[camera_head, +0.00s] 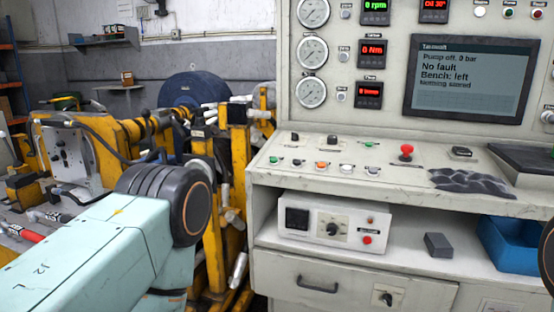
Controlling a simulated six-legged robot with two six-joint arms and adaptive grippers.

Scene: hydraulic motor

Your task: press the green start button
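The sloped panel of a grey-white control console (330,179) carries a row of small buttons. A green button (274,160) is at the left end of its front row. Another small green control (370,143) sits farther back, right of the middle. The labels are too small to read, so I cannot tell which is the start button. My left arm comes in at lower left, its dark round joint left of the console; its gripper is out of frame. My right gripper is not in view. Nothing of mine touches the panel.
A red mushroom button (406,152) and an orange button (321,165) are on the same panel. Crumpled dark cloth (470,182) lies to their right. The screen (470,80) reads "Pump off, 0 bar" and "No fault". Yellow machinery (240,160) stands left of the console.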

